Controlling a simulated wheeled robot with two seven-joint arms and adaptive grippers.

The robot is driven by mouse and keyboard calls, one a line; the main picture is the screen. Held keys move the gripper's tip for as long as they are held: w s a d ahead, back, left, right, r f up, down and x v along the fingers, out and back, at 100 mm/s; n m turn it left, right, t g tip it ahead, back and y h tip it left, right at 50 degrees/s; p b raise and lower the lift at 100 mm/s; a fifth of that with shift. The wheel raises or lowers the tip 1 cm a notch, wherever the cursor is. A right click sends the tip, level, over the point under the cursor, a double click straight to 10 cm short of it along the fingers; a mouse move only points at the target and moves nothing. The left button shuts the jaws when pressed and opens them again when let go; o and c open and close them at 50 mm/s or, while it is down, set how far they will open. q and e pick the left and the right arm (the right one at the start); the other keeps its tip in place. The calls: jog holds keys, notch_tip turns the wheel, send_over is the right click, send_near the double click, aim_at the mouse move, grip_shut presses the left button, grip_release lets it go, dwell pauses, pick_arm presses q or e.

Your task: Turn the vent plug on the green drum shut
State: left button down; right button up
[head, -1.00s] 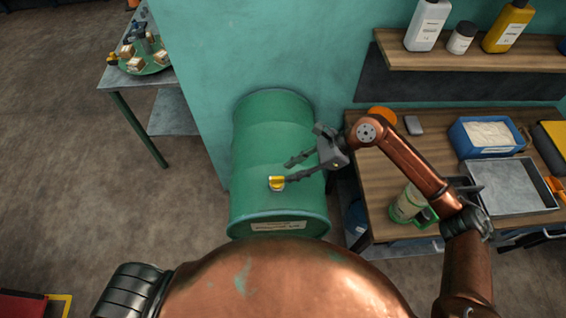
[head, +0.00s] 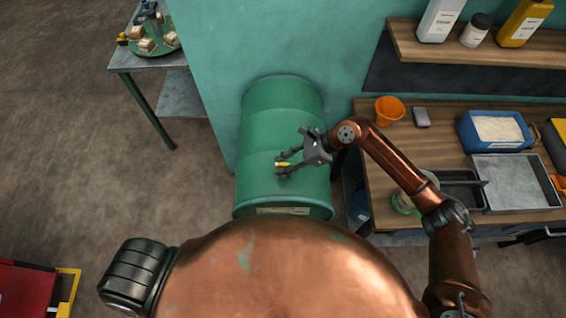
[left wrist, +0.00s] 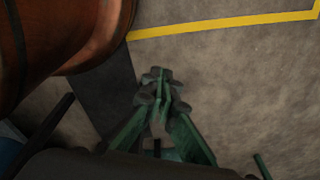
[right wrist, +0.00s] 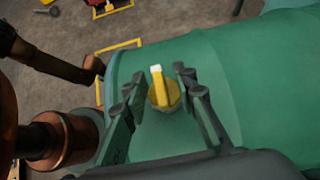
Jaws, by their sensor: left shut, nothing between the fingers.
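The green drum (head: 262,125) lies in front of the teal wall. Its yellow vent plug (right wrist: 160,94) sits on the curved top surface, with the pale-tipped bar pointing up in the right wrist view. The plug also shows in the head view (head: 285,164), partly hidden by my fingers. My right gripper (right wrist: 160,84) is open, with one finger on each side of the plug. I see gaps beside the plug in the right wrist view, and no clear contact. My left gripper (left wrist: 161,82) is shut and empty over the floor, away from the drum.
A wooden workbench (head: 420,150) stands right of the drum, with an orange cup (head: 390,109), a blue bin (head: 466,131) and a metal tray (head: 517,182). A shelf (head: 490,50) with bottles is above it. A metal table (head: 140,59) stands at the upper left. Floor left of the drum is clear.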

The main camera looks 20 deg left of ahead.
grip_shut()
pick_arm(q)
jog(key=shift+s+a+f, duration=0.1)
jog(key=shift+s, duration=1)
